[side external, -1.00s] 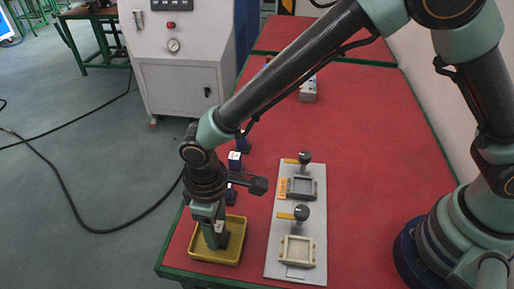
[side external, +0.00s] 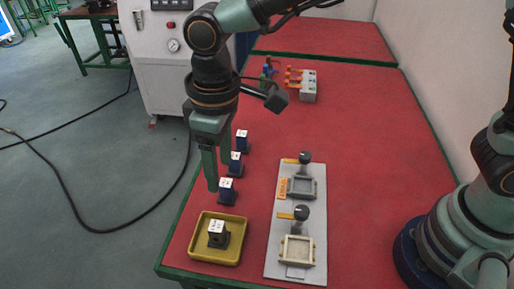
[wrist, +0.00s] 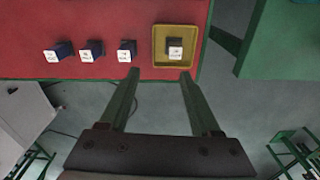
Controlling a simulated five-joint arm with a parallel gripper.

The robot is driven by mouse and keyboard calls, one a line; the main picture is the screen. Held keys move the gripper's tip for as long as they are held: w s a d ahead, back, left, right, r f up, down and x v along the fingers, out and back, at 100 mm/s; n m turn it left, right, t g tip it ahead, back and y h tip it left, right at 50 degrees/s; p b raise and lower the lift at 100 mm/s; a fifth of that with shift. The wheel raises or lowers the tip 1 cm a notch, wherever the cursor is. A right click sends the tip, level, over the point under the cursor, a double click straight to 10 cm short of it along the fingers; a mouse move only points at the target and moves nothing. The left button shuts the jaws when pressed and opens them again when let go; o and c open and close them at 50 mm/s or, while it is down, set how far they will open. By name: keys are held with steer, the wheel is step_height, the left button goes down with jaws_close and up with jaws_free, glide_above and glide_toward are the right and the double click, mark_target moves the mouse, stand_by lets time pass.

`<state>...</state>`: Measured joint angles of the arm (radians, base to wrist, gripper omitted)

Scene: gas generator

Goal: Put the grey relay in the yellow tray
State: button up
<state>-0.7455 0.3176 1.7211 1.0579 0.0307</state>
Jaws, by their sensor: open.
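The grey relay (side external: 218,238), dark with a white label on top, stands upright inside the yellow tray (side external: 234,256) at the table's front left corner. In the wrist view the relay (wrist: 175,48) also sits within the walls of the tray (wrist: 158,32), apart from my fingers. My gripper (side external: 218,172) is open and empty. It hangs above the table's left edge, higher than the tray and farther back, by the row of blue relays. Its two fingers (wrist: 159,74) show spread in the wrist view.
Three blue relays (side external: 228,192) stand in a row behind the tray. A grey plate (side external: 276,262) with two sockets and black knobs lies right of the tray. A grey block with orange levers (side external: 309,85) is farther back.

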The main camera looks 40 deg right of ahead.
steer(key=w+d+r+m+t, duration=0.1)
steer(key=d+r+m, duration=0.15)
steer(key=d, duration=0.55)
steer(key=w+d+r+m+t, duration=0.15)
steer(key=d+r, duration=0.25)
steer(key=d, duration=0.4)
steer(key=s+d+r+m+t, duration=0.1)
steer(key=s+d+m, duration=0.3)
steer(key=d, duration=0.9)
steer(key=shift+s+d+t, duration=0.2)
steer(key=shift+s+t, duration=0.65)
steer(key=shift+s, duration=0.05)
